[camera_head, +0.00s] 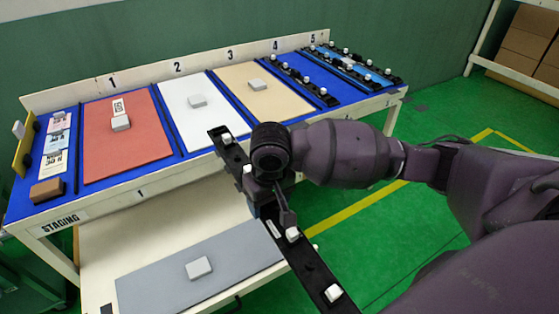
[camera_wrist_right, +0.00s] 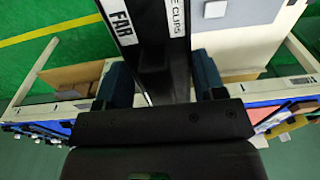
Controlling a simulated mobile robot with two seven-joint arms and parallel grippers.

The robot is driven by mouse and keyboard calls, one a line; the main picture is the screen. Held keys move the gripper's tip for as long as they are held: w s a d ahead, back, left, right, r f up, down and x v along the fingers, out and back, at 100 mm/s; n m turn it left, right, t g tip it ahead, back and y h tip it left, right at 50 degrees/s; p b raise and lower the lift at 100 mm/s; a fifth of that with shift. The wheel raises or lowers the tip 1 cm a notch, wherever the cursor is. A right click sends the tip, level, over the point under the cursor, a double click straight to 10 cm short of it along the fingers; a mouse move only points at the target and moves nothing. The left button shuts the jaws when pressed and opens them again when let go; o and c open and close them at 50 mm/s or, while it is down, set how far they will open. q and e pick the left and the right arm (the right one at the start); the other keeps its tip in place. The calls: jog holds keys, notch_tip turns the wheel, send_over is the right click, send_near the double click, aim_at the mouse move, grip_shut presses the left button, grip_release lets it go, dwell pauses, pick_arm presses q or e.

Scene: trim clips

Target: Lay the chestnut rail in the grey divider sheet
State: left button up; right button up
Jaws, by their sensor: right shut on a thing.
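My right gripper (camera_head: 268,205) is shut on a long black rail (camera_head: 312,268) with several white clips along it. In the right wrist view the rail (camera_wrist_right: 160,50) runs between the two fingers (camera_wrist_right: 164,80), with labels reading "FAR" and "CLIPS". The rail is held in front of the bench, its lower end passing out of the head view. The grey sheet (camera_head: 160,283) lies on the lower shelf, left of the rail, with a pale block (camera_head: 199,268) on it. No chestnut-coloured rail shows clearly. My left gripper is out of view.
The blue bench top has numbered bays. Bays 1 to 3 hold a red sheet (camera_head: 105,155), a white sheet (camera_head: 190,125) and a tan sheet (camera_head: 285,105). Black rails with clips lie in bays 4 and 5. A brown block (camera_head: 46,191) sits in staging.

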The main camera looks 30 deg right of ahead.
jog(key=r, duration=0.9)
jog(key=shift+w+d, duration=0.1)
jog(key=shift+d, duration=0.2)
jog(key=shift+r, duration=0.25)
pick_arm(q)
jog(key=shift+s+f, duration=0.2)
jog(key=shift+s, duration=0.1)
